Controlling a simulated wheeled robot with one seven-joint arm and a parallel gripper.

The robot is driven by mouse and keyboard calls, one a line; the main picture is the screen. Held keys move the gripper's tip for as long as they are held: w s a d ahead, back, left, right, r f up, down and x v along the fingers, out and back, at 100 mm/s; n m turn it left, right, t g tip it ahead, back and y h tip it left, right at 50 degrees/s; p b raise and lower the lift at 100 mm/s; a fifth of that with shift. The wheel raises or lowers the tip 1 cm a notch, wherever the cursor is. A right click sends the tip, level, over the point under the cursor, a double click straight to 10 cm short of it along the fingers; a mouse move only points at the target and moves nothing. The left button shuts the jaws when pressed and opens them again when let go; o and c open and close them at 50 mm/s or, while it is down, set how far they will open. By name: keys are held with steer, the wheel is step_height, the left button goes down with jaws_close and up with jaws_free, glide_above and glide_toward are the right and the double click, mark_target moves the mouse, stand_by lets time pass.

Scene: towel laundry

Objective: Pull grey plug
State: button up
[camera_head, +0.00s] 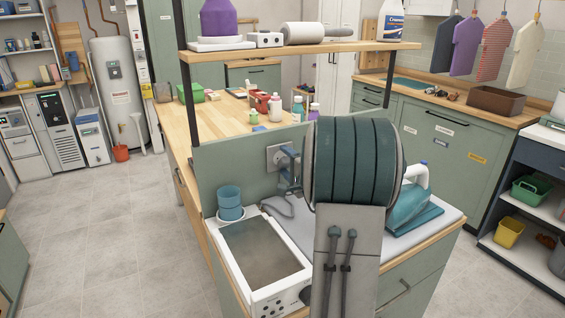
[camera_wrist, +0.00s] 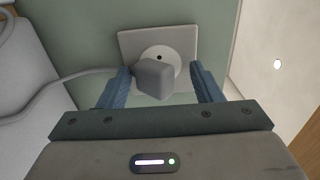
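The grey plug (camera_wrist: 156,80) sits at a round socket on a square grey wall plate (camera_wrist: 186,40) in the wrist view. A pale cord (camera_wrist: 60,90) runs from it to the left. My gripper (camera_wrist: 160,69) is open, with one blue finger on each side of the plug. The left finger is close to the plug; a clear gap shows at the right finger. In the head view the wall plate (camera_head: 274,158) is on the green panel, with my gripper (camera_head: 284,160) in front of it. My arm hides part of this area, and the plug is hard to make out there.
A teal iron (camera_head: 409,207) stands on the counter to the right, partly behind my arm. Teal cups (camera_head: 229,197) and a white appliance with a dark top (camera_head: 258,252) are at left. A wooden shelf (camera_head: 300,49) spans above the panel.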

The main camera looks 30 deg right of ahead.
steer(key=shift+a+f+b, duration=0.1)
steer(key=shift+f+b, duration=0.5)
steer(key=shift+b, duration=1.25)
stand_by(0.4)
steer(key=shift+r, duration=0.1)
steer(key=c, duration=1.1)
steer(key=shift+c, duration=0.2)
steer(key=shift+s, duration=0.1)
steer(key=shift+s+a+b, duration=0.1)
steer(key=shift+s+b, duration=1.2)
steer(key=shift+s, duration=1.55)
